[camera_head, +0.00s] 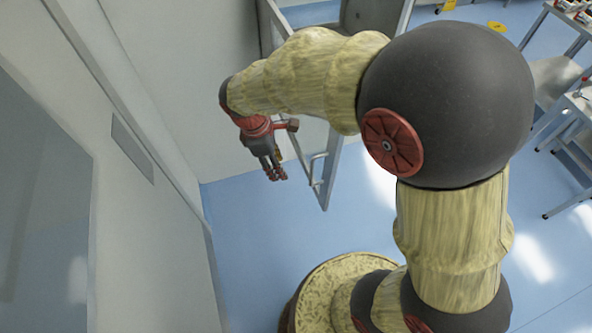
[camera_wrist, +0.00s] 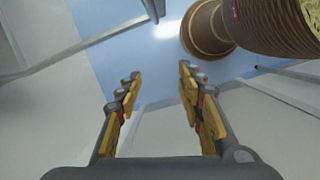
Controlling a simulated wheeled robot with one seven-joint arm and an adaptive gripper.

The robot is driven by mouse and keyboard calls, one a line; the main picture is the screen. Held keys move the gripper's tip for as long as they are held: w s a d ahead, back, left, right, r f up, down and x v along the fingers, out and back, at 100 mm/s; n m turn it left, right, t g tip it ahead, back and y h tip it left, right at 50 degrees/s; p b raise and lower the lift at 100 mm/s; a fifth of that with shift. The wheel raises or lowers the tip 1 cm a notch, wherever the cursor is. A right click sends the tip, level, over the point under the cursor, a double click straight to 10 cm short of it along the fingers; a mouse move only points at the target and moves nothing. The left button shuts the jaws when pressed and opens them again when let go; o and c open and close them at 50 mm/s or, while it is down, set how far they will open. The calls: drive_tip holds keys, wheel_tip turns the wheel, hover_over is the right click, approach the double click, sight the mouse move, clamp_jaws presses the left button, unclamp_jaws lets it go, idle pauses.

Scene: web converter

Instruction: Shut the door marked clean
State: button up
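A metal-framed door (camera_head: 330,178) with a bar handle (camera_head: 317,169) stands open in the head view, partly hidden behind my arm. No "clean" marking is readable on it. My gripper (camera_head: 275,174) is left of the handle, apart from it in the picture; the depth between them is hard to tell. In the wrist view my gripper (camera_wrist: 160,88) has its two yellow-and-grey fingers spread wide, with nothing between them.
A pale wall (camera_head: 170,80) fills the left, with a grey plate (camera_head: 132,150) on it. Blue floor (camera_head: 250,225) is clear below my gripper. Metal tables (camera_head: 570,105) stand at the far right, and yellow floor markers (camera_head: 497,26) lie at the back.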

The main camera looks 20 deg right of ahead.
drive_tip(key=shift+w+a+f+n, duration=0.25)
drive_tip(key=shift+w+f+n, duration=0.15)
drive_tip(key=shift+n, duration=0.2)
drive_tip(key=shift+c, duration=1.2)
drive_tip(key=shift+s+f, duration=0.15)
drive_tip(key=shift+f, duration=0.2)
drive_tip(key=shift+c, duration=0.6)
drive_tip(key=x, duration=0.9)
drive_tip(key=shift+s+d+r+p, duration=0.1)
drive_tip(key=shift+d+p, duration=0.1)
drive_tip(key=shift+p, duration=0.1)
clamp_jaws()
drive_tip(key=shift+s+d+f+p, duration=0.1)
drive_tip(key=shift+s+d+p, duration=0.1)
drive_tip(key=shift+d, duration=0.8)
drive_tip(key=shift+s+d+f+p, duration=0.1)
drive_tip(key=shift+d+f+p, duration=0.05)
drive_tip(key=shift+d, duration=0.85)
